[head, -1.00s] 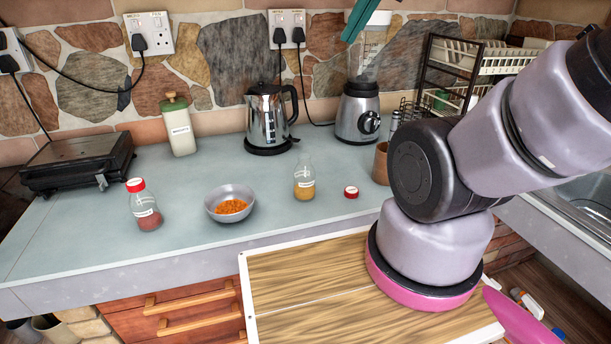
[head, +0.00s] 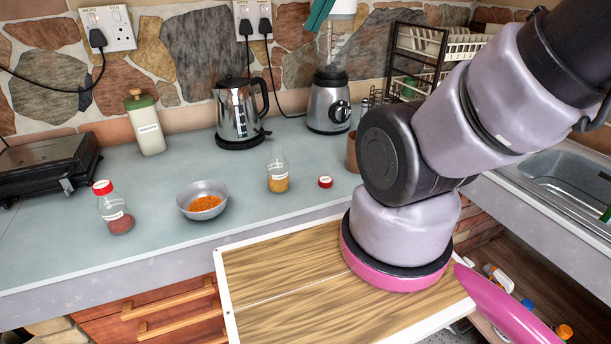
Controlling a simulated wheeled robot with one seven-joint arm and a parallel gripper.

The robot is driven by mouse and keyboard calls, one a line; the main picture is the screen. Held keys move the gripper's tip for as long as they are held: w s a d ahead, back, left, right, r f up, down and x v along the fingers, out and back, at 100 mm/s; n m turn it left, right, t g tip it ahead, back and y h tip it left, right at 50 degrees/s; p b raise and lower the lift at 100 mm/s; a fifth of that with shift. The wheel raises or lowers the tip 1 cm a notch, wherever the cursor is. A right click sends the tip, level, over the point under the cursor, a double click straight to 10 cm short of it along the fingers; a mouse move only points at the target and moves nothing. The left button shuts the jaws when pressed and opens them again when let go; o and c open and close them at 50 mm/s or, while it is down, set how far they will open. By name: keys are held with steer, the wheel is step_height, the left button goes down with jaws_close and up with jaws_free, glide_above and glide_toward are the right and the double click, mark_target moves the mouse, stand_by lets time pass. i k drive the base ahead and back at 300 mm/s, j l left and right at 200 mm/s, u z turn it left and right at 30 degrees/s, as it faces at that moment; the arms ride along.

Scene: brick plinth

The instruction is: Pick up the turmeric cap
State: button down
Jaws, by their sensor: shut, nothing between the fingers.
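The turmeric cap (head: 325,182) is a small red cap with a white label or top edge. It lies on the grey-blue counter, right of an open glass jar of yellow powder (head: 278,178). The cap and the jar are apart. My arm crosses the right side of the head view, with its lower links to the right of the cap. My gripper is outside the picture, so its place relative to the cap is hidden.
A bowl (head: 203,203) of orange food and a red-capped jar (head: 113,212) stand left of the open jar. A kettle (head: 239,112) and a blender (head: 328,105) stand behind. A brown cup (head: 352,152) is right of the cap, close to my arm. A wooden board (head: 270,285) lies in front.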

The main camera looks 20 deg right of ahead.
mark_target(323, 181)
steer(key=j+z, duration=0.2)
steer(key=j, duration=0.25)
steer(key=k+j+z, duration=0.2)
steer(key=j, duration=0.2)
steer(key=j+z, duration=0.2)
steer(key=j, duration=0.2)
